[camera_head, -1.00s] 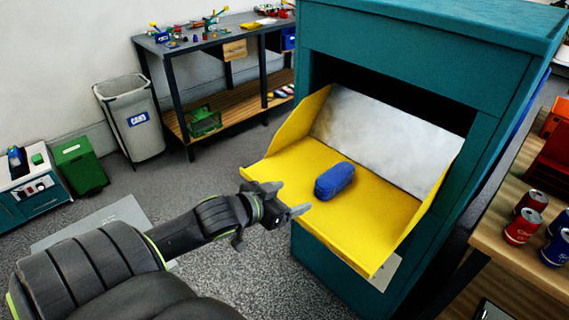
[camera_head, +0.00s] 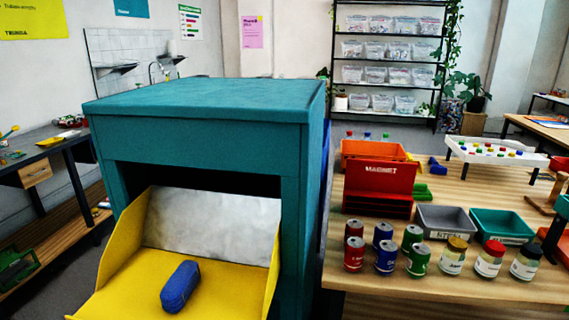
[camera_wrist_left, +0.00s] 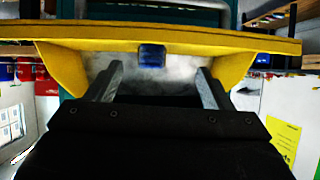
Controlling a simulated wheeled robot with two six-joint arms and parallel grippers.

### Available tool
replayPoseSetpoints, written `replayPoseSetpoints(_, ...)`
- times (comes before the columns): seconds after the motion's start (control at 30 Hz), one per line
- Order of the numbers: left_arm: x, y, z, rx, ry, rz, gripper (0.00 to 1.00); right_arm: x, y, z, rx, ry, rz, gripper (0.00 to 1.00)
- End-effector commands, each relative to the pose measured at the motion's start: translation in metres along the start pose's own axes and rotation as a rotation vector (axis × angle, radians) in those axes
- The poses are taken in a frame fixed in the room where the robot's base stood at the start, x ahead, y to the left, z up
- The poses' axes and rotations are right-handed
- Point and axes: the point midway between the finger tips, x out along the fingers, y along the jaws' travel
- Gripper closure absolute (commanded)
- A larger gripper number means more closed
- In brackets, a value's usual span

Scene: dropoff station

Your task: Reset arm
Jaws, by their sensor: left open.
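My left gripper (camera_wrist_left: 158,88) shows in the left wrist view with its two fingers apart and nothing between them. The yellow chute tray (camera_wrist_left: 225,42) lies beyond the fingers in that view. A blue pouch-like object (camera_wrist_left: 151,56) rests on it, apart from the fingers. In the head view the same blue object (camera_head: 180,286) lies on the yellow tray (camera_head: 217,296) of the teal dropoff box (camera_head: 205,135). Neither arm is visible in the head view, and my right gripper is not seen.
A wooden table (camera_head: 440,286) at right holds several cans (camera_head: 386,256), jars (camera_head: 488,258), a red bin (camera_head: 379,182), a grey bin (camera_head: 444,222) and a teal bin (camera_head: 502,226). A dark workbench (camera_head: 40,162) stands at left. Shelves (camera_head: 388,60) stand at the back.

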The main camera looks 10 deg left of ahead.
Motion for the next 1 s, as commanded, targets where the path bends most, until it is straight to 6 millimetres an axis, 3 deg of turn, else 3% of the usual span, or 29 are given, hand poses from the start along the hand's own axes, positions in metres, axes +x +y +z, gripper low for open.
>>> replayPoseSetpoints(0.1,-0.012,0.006,0.05,-0.007,-0.156,-0.076,0.26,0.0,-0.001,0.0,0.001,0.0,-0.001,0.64)
replayPoseSetpoints(0.3,-0.046,0.025,0.125,0.002,-0.446,-0.147,0.26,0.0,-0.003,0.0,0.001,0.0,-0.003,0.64)
replayPoseSetpoints(0.57,-0.096,0.06,0.187,-0.013,-0.762,-0.136,0.26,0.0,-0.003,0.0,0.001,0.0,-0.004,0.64)
replayPoseSetpoints(0.87,-0.035,0.051,0.257,-0.009,-0.799,-0.13,0.26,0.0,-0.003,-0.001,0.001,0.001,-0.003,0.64)
replayPoseSetpoints(1.0,-0.009,0.05,0.303,-0.014,-0.822,-0.124,0.26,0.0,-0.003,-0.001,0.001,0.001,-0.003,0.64)
